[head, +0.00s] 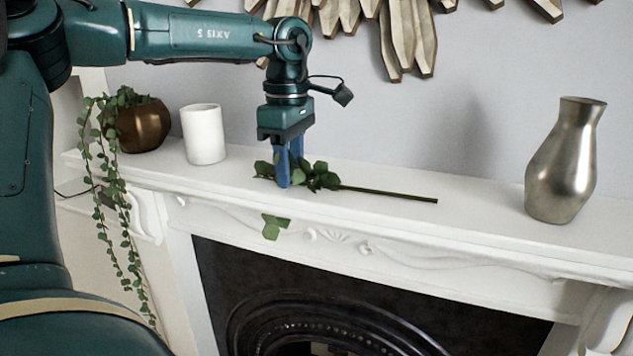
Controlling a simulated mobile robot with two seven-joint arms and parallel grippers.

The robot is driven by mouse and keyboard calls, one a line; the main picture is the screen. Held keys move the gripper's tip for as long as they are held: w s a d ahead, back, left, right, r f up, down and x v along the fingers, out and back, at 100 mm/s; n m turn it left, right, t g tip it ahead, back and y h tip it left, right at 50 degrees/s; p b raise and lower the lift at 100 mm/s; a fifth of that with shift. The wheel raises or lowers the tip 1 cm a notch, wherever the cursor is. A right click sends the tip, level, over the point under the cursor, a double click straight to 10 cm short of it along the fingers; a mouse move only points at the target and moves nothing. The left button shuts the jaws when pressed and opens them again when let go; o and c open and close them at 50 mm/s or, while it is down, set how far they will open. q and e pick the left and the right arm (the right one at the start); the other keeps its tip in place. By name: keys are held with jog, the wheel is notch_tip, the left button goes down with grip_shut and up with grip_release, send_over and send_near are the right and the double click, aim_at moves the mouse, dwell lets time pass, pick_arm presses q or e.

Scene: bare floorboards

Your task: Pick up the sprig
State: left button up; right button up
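The sprig (321,180) lies on the white mantelpiece, its leaves at the left and its bare stem pointing right. One leaf hangs over the front edge of the shelf. My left gripper (288,181) points straight down at the leafy end, with its blue fingers among the leaves. The fingers look close together, but I cannot tell whether they are closed on the sprig. The leaves partly hide the fingertips. My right gripper is not in view.
On the mantelpiece (400,222), a white cylinder (204,135) and a brown pot (143,126) with a trailing plant stand at the left. A silver vase (563,165) stands at the right. A wooden wall ornament (400,38) hangs above. The shelf between sprig and vase is clear.

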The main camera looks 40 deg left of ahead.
pick_arm(q)
jog(key=c, duration=0.3)
grip_shut()
notch_tip(320, 180, up, 10)
dwell(0.5)
